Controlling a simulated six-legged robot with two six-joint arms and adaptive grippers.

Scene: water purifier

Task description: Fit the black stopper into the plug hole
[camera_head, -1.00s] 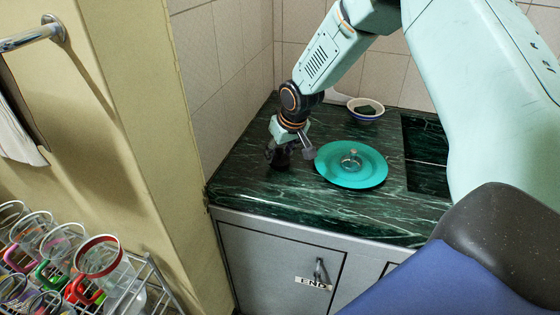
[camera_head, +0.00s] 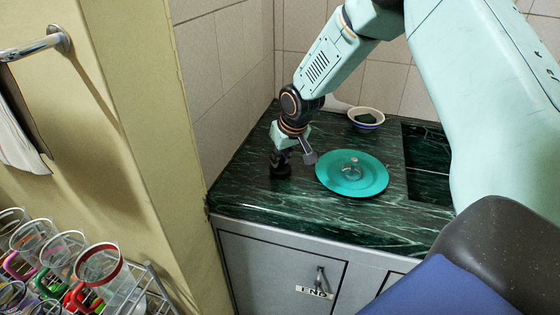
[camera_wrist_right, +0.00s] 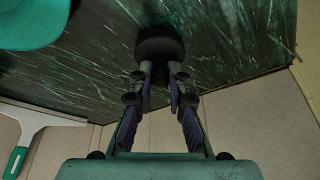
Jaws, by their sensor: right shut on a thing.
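The black stopper (camera_head: 281,170) is a small, dark round piece at the left part of the green marble counter. My right gripper (camera_head: 290,157) is directly above it, pointing down, and shut on it. In the right wrist view the stopper (camera_wrist_right: 160,46) shows as a black disc at the tips of my right gripper's fingers (camera_wrist_right: 160,72). Whether its underside touches the counter is hard to tell. I do not see the plug hole; the area under the stopper is hidden. My left gripper is out of view.
A recessed dark basin (camera_head: 430,180) lies to the right. A squeegee (camera_wrist_right: 38,122) shows in the wrist view. Tiled walls close off the corner.

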